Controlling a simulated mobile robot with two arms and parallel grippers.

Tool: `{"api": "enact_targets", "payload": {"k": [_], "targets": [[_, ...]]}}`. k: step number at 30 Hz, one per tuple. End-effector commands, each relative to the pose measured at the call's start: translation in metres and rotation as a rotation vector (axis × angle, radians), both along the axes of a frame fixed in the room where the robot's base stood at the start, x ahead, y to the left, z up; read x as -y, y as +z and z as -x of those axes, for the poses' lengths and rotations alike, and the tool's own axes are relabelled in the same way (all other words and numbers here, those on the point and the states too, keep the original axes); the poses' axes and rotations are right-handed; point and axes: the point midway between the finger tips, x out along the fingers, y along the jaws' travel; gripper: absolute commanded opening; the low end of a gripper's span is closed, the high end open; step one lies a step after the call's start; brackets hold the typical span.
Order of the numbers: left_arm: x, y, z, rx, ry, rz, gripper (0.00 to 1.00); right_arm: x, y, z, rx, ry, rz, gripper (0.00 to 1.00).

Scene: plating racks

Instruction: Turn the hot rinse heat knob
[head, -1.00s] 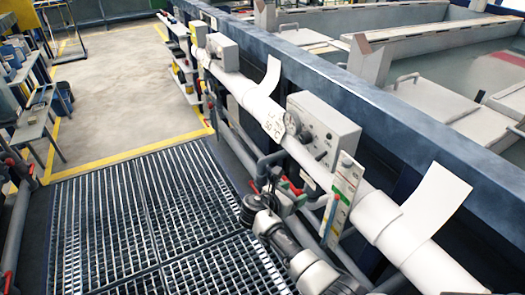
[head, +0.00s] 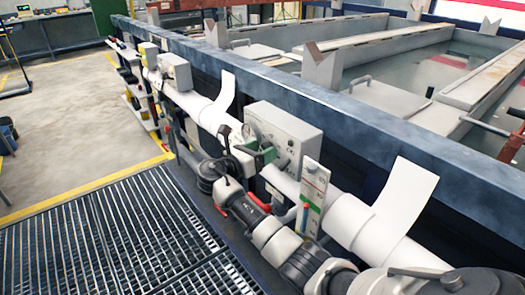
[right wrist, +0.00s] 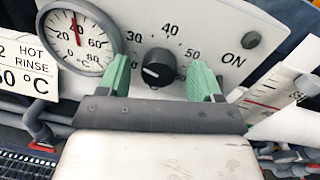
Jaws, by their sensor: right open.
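The heat knob (right wrist: 158,67) is a black round knob with a white pointer mark on a white control panel (right wrist: 228,20). The pointer is turned to the left. The numbers 30, 40 and 50 curve around it. My right gripper (right wrist: 160,78) has green fingers, open, one on each side of the knob, with a gap on both sides. Whether the tips touch the panel I cannot tell. In the head view my right gripper (head: 258,148) is in front of the grey control box (head: 298,128) and hides part of its face. My left gripper is not in view.
A round temperature gauge (right wrist: 78,40) and a hot rinse label (right wrist: 28,65) are left of the knob. An ON button (right wrist: 251,40) is at right. A white pipe (head: 345,220) runs below the box, with a coloured strip sign (head: 312,195) nearby. Floor grating (head: 110,245) lies at left.

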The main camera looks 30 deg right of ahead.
Motion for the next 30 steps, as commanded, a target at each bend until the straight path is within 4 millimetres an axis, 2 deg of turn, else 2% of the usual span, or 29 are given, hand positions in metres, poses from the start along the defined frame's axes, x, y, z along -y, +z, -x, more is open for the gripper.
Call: {"api": "enact_targets", "payload": {"k": [3,11,14,21,30], "targets": [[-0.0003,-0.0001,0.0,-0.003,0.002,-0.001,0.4,0.0068,-0.0003,-0.0011,0.0,0.001,0.0,0.65],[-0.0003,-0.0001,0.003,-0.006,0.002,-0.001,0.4,0.008,-0.0004,-0.0013,0.0,0.001,-0.001,0.65],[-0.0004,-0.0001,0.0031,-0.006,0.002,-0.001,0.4,0.0079,-0.0004,-0.0013,0.0,0.001,-0.001,0.53],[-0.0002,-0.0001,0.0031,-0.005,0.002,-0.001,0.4,0.0077,-0.0004,-0.0013,0.0,0.001,-0.001,0.16],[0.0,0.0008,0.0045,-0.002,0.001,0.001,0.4,0.0075,-0.0002,-0.0013,0.035,0.001,-0.004,0.16]]}}
